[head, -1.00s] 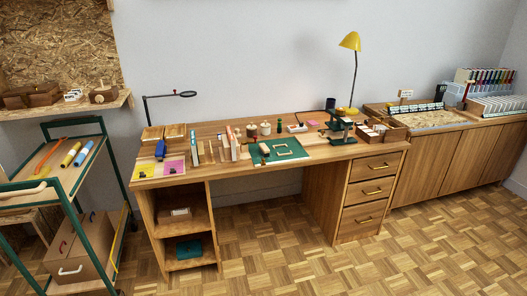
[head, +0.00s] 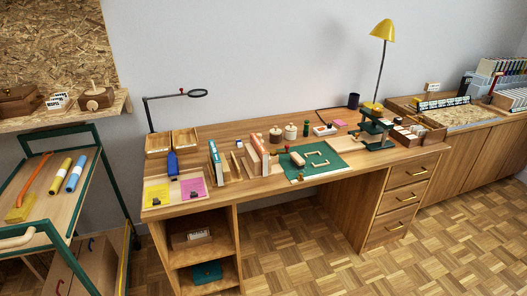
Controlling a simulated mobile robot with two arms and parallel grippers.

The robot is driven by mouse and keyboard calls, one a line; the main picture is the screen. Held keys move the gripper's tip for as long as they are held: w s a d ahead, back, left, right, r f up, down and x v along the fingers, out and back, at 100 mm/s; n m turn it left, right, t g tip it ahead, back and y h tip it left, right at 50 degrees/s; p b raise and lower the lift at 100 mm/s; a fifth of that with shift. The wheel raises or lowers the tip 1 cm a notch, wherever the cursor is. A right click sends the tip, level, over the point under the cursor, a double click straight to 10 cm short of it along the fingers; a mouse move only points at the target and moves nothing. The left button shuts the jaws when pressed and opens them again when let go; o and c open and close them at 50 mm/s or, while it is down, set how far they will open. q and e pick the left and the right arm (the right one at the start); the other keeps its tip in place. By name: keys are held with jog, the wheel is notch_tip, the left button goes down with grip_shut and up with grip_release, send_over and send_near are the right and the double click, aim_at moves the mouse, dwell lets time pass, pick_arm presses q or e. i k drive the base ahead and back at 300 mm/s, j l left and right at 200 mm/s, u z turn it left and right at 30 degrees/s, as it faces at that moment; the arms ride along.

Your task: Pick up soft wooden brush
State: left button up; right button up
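I cannot make out a soft wooden brush for certain at this size. Small wooden items lie on the wooden desk (head: 200,133). A brown rounded piece (head: 297,158) lies on the green mat (head: 330,170), beside pale wooden corner pieces (head: 317,163). Upright books and wooden blocks (head: 256,156) stand left of the mat and may hide small things. Neither of my grippers is in view.
A green-framed trolley (head: 88,210) stands at the left, with parquet floor (head: 295,240) in front of the desk. A yellow lamp (head: 383,32), a green press (head: 374,128) and a drawer unit (head: 397,200) are on the right.

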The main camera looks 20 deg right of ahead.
aim_at(296, 160)
jog(key=i+l+u, duration=0.6)
jog(key=l, duration=0.4)
jog(key=i+j, duration=0.05)
